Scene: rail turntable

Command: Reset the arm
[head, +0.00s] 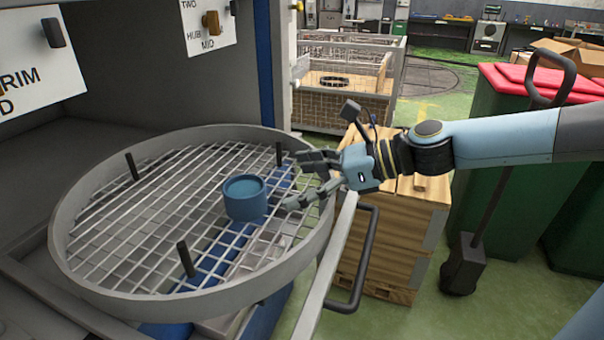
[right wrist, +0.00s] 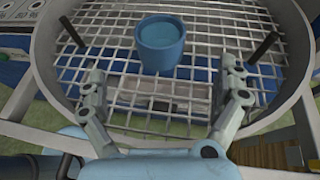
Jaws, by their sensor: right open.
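My right gripper (head: 306,178) reaches in from the right over the near-right rim of the round grate turntable (head: 110,289). Its fingers are spread apart and nothing is between them; in the right wrist view the open fingers (right wrist: 165,95) show over the mesh. A blue cup-like cylinder (head: 246,198) stands upright on the grate, left of the fingertips and apart from them. It also shows in the right wrist view (right wrist: 160,45), beyond the fingers. My left gripper is not in view.
Black pegs (head: 186,259) stand up from the grate. A black handle (head: 362,262) and rail are below my right forearm. A wooden crate stack (head: 405,240), a green bin with red lid (head: 500,130) and a black long-handled tool (head: 464,265) stand at right.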

